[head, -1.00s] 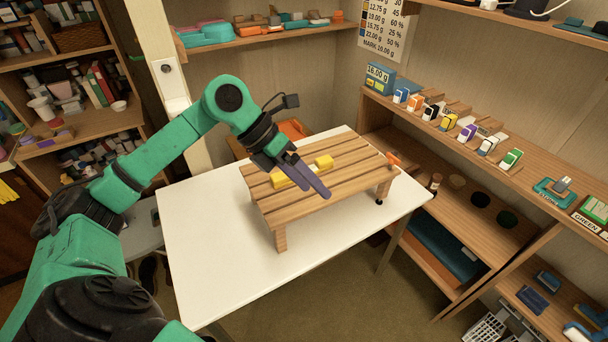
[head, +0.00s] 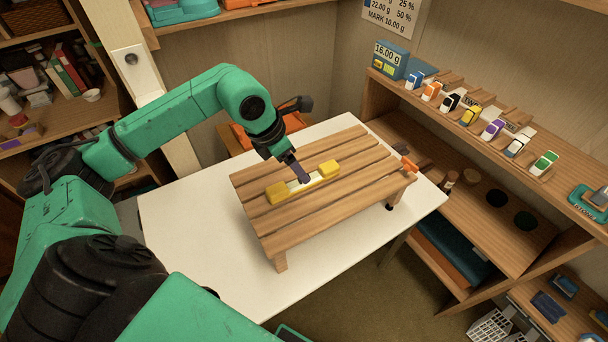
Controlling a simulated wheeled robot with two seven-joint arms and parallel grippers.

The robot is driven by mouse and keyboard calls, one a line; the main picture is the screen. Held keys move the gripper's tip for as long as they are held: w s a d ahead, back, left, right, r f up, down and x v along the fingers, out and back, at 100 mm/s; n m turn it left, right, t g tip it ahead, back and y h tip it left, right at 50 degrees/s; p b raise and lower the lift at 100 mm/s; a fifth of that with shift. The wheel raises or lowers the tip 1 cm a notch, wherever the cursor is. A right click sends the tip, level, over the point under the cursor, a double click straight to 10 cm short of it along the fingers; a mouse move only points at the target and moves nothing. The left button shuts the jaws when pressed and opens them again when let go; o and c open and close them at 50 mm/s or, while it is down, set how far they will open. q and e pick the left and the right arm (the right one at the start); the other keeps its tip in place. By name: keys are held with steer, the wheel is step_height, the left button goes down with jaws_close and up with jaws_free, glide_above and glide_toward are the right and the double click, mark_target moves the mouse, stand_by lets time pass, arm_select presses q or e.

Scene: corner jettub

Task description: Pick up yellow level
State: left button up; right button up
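The yellow level (head: 328,168) lies on a small slatted wooden bench (head: 345,206). It has two yellow end blocks joined by a paler middle bar. My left gripper (head: 302,178) points down at the middle of the level, between the two end blocks. Its dark fingers overlap the pale bar in the head view. I cannot tell whether they touch it or are closed on it. My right gripper is not in view.
The bench stands on a white table (head: 200,238), which is clear on its left and front. An orange piece (head: 409,164) sits at the bench's right end. Wooden shelves (head: 470,135) with small coloured items stand close on the right.

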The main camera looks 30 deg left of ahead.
arm_select(q)
steer(key=p+x, duration=0.2)
steer(key=x, duration=0.5)
steer(key=shift+w+a+p, duration=0.1)
steer(key=shift+a+p, duration=0.05)
steer(key=shift+p, duration=0.15)
steer(key=shift+f, duration=0.2)
steer(key=shift+c, duration=0.9)
jaws_close()
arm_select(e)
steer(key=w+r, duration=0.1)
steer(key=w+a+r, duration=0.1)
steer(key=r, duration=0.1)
arm_select(q)
steer(key=shift+w+r, duration=0.1)
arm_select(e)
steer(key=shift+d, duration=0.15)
